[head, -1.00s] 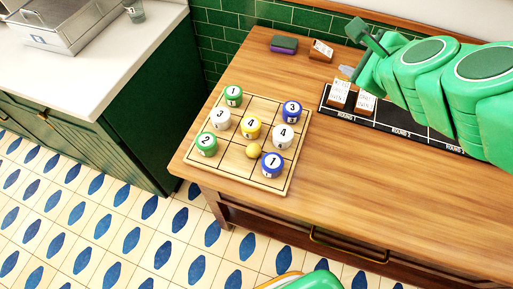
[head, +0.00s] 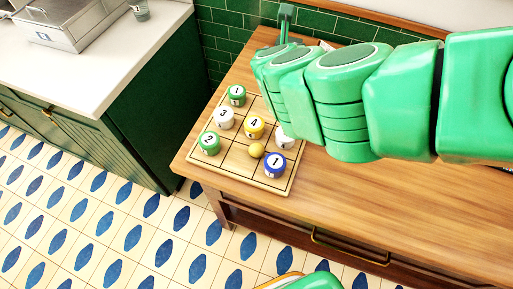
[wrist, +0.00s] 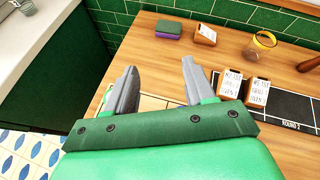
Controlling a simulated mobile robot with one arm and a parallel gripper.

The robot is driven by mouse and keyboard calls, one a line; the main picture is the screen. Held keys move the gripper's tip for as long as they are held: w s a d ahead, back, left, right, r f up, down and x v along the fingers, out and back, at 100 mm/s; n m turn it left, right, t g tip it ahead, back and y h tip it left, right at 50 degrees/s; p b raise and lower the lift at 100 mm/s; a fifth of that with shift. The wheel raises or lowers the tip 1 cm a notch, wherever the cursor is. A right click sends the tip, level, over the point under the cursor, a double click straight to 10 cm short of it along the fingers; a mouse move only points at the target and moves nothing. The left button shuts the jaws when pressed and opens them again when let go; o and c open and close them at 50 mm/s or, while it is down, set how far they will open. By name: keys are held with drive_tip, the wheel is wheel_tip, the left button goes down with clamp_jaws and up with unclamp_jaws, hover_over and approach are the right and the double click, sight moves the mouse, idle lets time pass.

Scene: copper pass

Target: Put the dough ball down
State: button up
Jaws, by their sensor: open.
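The dough ball (head: 256,150) is a small yellow ball on the square wooden grid board (head: 226,168), in a front-row cell just left of the blue token marked 1 (head: 275,165). My arm reaches over the table in the head view and hides most of my gripper there. In the wrist view my gripper (wrist: 160,68) is open, with two grey fingers apart and nothing between them. It is beyond the ball, toward the back of the table. The ball is not visible in the wrist view.
Numbered tokens stand on the board: green 1 (head: 237,96), white 3 (head: 224,119), yellow 4 (head: 255,128), green 2 (head: 209,143). In the wrist view a sponge (wrist: 168,29), a card holder (wrist: 206,35), a jar (wrist: 261,47) and two cards (wrist: 230,84) stand behind.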

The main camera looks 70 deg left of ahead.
sight(256, 146)
drive_tip(key=s+f+m+h, duration=0.1)
drive_tip(key=s+f+m, duration=0.1)
drive_tip(key=s+f, duration=0.1)
drive_tip(key=s+d+f+m+t+h, duration=0.1)
drive_tip(key=s+f+m, duration=0.1)
drive_tip(key=s+f, duration=0.1)
drive_tip(key=s+d+f+m+t+h, duration=0.1)
drive_tip(key=s+f+m, duration=0.1)
drive_tip(key=s+f, duration=0.2)
drive_tip(key=shift+s+d+f, duration=0.1)
drive_tip(key=shift+d, duration=0.1)
drive_tip(key=s+d+f+m+t+h, duration=0.1)
drive_tip(key=s+d+f, duration=0.1)
drive_tip(key=d, duration=0.1)
drive_tip(key=s+d+f+m+t+h, duration=0.1)
drive_tip(key=s+d, duration=0.2)
drive_tip(key=s+d+f+m+t+h, duration=0.1)
drive_tip(key=s+d+f, duration=0.1)
drive_tip(key=d, duration=0.1)
drive_tip(key=shift+s+f+m, duration=0.3)
drive_tip(key=shift+m, duration=0.1)
drive_tip(key=shift+s+d+t, duration=0.1)
drive_tip(key=shift+d+t, duration=0.2)
drive_tip(key=shift+d, duration=0.05)
drive_tip(key=shift+x, duration=3.85)
drive_tip(key=shift+c, duration=0.5)
drive_tip(key=c, duration=0.8)
